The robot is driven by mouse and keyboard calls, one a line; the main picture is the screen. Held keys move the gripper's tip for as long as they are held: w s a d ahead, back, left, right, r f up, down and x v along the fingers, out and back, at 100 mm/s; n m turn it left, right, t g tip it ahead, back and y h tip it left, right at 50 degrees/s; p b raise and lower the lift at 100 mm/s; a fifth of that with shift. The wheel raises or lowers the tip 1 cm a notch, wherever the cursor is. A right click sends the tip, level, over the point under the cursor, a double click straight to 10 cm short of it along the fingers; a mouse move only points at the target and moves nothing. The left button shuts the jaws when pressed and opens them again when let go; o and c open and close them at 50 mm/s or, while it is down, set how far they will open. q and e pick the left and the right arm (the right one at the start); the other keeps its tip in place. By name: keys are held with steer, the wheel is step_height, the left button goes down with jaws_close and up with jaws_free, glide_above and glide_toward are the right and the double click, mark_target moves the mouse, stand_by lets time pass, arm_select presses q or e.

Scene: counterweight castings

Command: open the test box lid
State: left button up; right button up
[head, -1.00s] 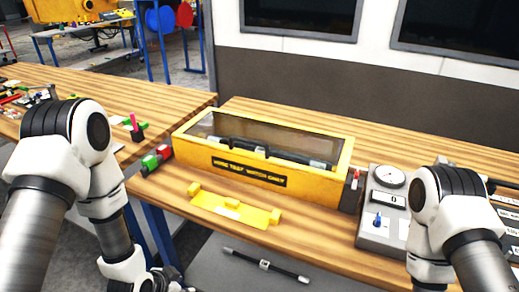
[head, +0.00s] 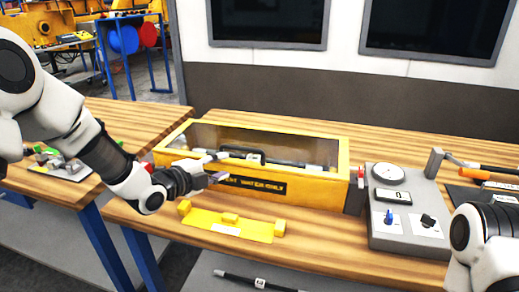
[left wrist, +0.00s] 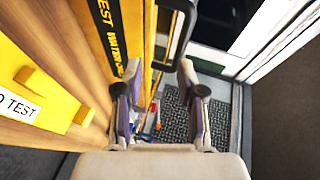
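The test box (head: 310,189) is yellow with dark lettering on its front and stands on the wooden bench. Its lid (head: 205,136) has a clear window in a yellow frame and lies closed. A dark handle (head: 243,152) shows at the lid's front; it also shows in the left wrist view (left wrist: 181,38). My left gripper (head: 224,168) is open and empty, in front of the box near the handle's left end. In the left wrist view its fingers (left wrist: 160,78) are spread, with the handle just beyond them. My right gripper is out of view; only its arm shows at lower right.
A yellow holder plate (head: 255,231) lies in front of the box. A grey gauge unit (head: 402,241) with knobs stands to its right. Tools lie at the far right. A dark rod (head: 240,280) is below the bench's front edge. A second bench (head: 120,115) stands left.

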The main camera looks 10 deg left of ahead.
mark_target(241, 150)
arm_select(q)
steer(key=shift+m+h, duration=0.4)
steer(key=shift+m, duration=0.3)
steer(key=w+d, duration=0.1)
steer(key=w, duration=0.1)
steer(key=w+d+p, duration=0.1)
steer(key=w, duration=0.2)
steer(key=w+d+r, duration=0.1)
steer(key=w, duration=0.2)
steer(key=shift+d+p, duration=0.35)
steer(key=shift+d, duration=0.05)
steer(key=shift+w+f, duration=0.1)
steer(key=shift+w, duration=0.1)
steer(key=shift+s, duration=0.1)
jaws_close()
